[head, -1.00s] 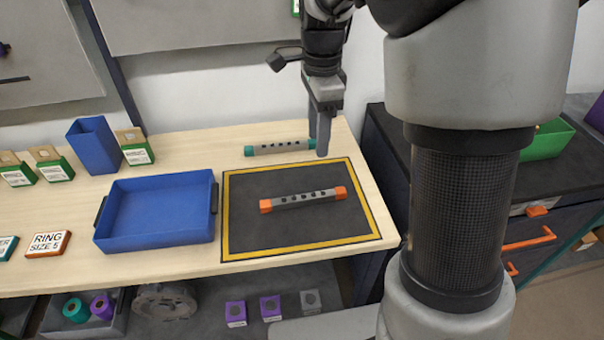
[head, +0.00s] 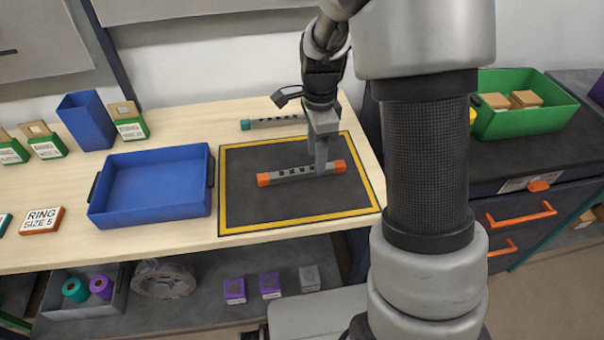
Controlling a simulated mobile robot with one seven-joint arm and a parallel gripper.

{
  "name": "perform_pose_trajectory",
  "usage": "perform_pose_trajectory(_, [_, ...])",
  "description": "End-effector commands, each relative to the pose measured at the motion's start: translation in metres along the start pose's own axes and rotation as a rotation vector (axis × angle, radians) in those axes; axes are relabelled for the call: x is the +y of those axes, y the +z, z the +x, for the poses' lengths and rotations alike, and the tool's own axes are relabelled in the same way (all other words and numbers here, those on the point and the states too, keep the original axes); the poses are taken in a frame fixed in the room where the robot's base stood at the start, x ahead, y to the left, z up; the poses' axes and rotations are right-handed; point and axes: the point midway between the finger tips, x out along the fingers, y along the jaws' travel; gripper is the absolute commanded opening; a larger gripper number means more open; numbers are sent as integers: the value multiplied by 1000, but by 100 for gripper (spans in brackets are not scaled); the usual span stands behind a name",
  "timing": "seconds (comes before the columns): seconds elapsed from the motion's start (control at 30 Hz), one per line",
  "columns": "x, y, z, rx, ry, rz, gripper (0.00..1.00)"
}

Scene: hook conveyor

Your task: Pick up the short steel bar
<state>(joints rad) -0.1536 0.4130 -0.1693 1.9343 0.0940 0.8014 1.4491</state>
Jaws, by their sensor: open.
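Two grey bars with dark holes are on the workbench. One has orange ends (head: 290,174) and lies on the black mat with a yellow border (head: 240,205). The other has teal ends (head: 275,122) and lies behind the mat; its right end is hidden by my gripper. The teal-ended bar looks somewhat shorter, but it is also farther away. My gripper (head: 320,168) is open, pointing down, its fingers overlapping the right part of the orange-ended bar in the picture. I cannot tell whether they straddle it or hover above it.
An empty blue tray (head: 150,218) stands left of the mat, with a blue bin (head: 86,122) behind it. A green bin (head: 520,125) holding brown blocks stands on the dark cabinet at right. The mat's front is clear.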

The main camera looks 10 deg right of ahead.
Motion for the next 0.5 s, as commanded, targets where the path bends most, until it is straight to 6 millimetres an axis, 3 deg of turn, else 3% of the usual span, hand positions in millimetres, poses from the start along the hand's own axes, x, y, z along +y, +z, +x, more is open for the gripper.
perform_pose_trajectory(0.03, [3, -2, 12, 0, 4, 1, 41])
perform_pose_trajectory(0.2, [3, -2, 31, 0, 2, -1, 41])
perform_pose_trajectory(0.5, [2, -2, 34, 0, 0, -1, 39])
